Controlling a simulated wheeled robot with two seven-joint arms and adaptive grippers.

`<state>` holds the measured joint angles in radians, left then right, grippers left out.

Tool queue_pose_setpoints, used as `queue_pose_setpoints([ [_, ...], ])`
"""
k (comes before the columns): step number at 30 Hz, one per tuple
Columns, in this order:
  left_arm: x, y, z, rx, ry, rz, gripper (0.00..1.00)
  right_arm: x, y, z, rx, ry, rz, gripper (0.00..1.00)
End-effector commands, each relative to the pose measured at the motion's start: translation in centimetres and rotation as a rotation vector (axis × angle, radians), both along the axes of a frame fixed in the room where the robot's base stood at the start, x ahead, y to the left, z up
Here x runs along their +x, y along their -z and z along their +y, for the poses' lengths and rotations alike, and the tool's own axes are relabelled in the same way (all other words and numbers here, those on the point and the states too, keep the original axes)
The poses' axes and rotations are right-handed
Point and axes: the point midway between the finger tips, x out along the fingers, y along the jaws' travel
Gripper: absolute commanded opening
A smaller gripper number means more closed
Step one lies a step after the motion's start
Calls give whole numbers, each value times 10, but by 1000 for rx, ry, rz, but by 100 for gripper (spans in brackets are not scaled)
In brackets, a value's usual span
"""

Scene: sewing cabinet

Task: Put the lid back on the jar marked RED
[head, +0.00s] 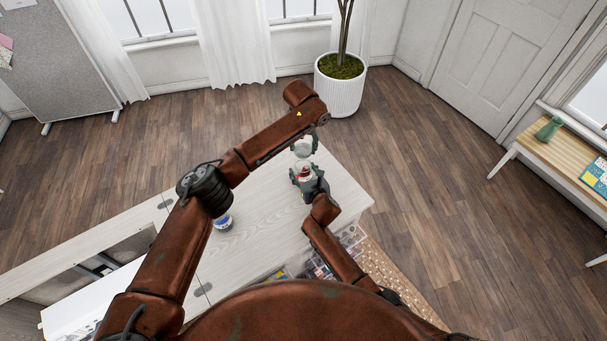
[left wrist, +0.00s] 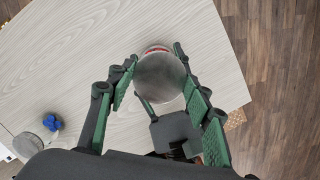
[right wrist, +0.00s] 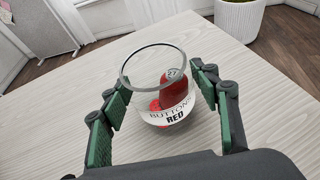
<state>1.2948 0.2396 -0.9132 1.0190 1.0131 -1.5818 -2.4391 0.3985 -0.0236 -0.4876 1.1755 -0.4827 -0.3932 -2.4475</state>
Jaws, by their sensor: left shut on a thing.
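The RED jar (right wrist: 168,112) stands on the pale cabinet top, its label reading BUTTONS RED, with red contents and a clear round rim facing up. It also shows in the head view (head: 304,173). My right gripper (right wrist: 160,78) has one finger on each side of the jar; whether both fingers press on it is unclear. My left gripper (left wrist: 156,55) is shut on the round greyish lid (left wrist: 160,80). The head view shows the lid (head: 303,148) just above the jar. In the left wrist view the lid hides most of the jar.
A jar with blue contents (head: 222,221) stands on the cabinet top (head: 262,228), left of the RED jar; it also shows in the left wrist view (left wrist: 51,123). A compartment of small sewing items (head: 318,268) lies below the near edge. A potted plant (head: 340,90) stands behind.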

Motion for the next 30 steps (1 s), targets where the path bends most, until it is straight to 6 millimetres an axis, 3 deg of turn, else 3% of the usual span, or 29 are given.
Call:
queue_pose_setpoints([
  [20,0,0,0,0,0,0,39,0,0,0,0,0,1,8],
  [25,0,6,0,0,-1,1,39,0,0,0,-1,1,1,7],
  [30,-1,28,0,0,0,1,39,0,0,0,0,0,1,7],
])
